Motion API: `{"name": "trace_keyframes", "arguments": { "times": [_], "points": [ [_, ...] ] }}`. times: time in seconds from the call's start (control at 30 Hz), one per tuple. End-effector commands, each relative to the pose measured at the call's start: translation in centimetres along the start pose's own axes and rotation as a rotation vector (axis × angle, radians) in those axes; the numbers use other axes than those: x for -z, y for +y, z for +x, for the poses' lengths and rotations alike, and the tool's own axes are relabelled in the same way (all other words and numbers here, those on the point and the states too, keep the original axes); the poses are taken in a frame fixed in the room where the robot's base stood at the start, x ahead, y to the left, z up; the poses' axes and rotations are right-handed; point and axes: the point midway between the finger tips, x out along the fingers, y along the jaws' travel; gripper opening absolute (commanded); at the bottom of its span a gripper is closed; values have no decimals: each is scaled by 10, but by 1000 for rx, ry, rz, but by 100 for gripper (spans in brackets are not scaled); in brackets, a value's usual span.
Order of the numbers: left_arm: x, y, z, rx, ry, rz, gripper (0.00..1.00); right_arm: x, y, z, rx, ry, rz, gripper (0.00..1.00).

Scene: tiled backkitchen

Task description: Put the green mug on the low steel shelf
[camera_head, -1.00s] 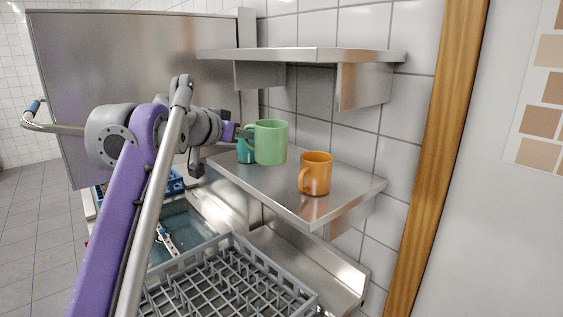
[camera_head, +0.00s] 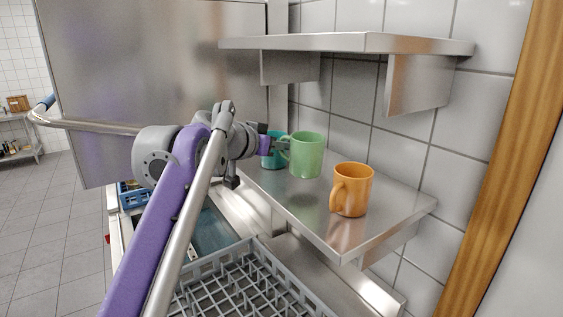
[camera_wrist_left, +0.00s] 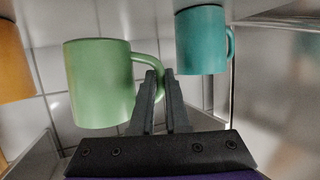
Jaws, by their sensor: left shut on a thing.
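The green mug (camera_head: 308,156) is upright at the low steel shelf (camera_head: 309,217), between a teal mug and an orange mug. My left gripper (camera_head: 280,145) is shut on its handle, reaching in from the left. In the left wrist view the fingers (camera_wrist_left: 160,90) close around the handle of the green mug (camera_wrist_left: 98,85), and the picture looks upside down. I cannot tell whether the mug's base touches the shelf. My right gripper is not in view.
The orange mug (camera_head: 352,190) stands on the low shelf to the right. The teal mug (camera_head: 272,158) stands behind the gripper, partly hidden. An upper steel shelf (camera_head: 345,42) is overhead. A grey dish rack (camera_head: 258,283) is below.

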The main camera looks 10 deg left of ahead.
Motion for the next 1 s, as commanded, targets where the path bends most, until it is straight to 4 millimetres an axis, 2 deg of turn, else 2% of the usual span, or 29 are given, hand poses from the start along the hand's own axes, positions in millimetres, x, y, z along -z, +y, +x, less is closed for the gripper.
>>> {"name": "trace_keyframes", "arguments": {
  "times": [0.27, 0.47, 0.5, 0.63, 0.67, 1.0],
  "points": [
    [-33, 1, 11, 1, 0, -1, 0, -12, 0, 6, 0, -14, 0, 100],
    [-33, 1, 12, 0, 1, 1, 0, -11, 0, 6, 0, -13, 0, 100],
    [-33, 1, 12, 0, 1, 2, 19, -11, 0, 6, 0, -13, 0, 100],
    [-33, 0, 12, 0, 1, 1, 42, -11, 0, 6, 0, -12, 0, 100],
    [-33, 0, 12, 0, 1, 1, 45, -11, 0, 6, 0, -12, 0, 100],
    [-32, 0, 6, 1, 1, 0, 45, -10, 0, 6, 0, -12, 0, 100]
  ]
}}
